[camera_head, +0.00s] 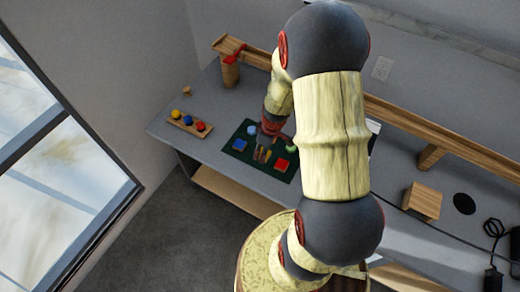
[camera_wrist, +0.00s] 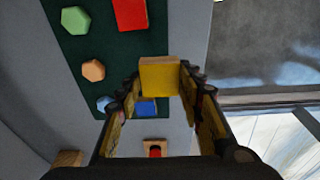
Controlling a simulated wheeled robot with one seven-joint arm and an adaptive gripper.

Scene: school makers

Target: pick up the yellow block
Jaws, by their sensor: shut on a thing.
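The yellow block (camera_wrist: 160,77) is held between the two fingertips of my gripper (camera_wrist: 158,84) in the wrist view. The jaws are shut on its sides. In the head view my gripper (camera_head: 263,154) shows small over the green mat (camera_head: 231,153), partly hidden by my arm, and the block is too small to make out surely.
On the mat (camera_wrist: 60,45) lie a red block (camera_wrist: 130,14), a green hexagonal piece (camera_wrist: 75,20), an orange one (camera_wrist: 93,70) and a light blue one (camera_wrist: 104,104). A wooden tray (camera_head: 180,127) with coloured balls and a wooden cup (camera_head: 230,72) stand on the grey table.

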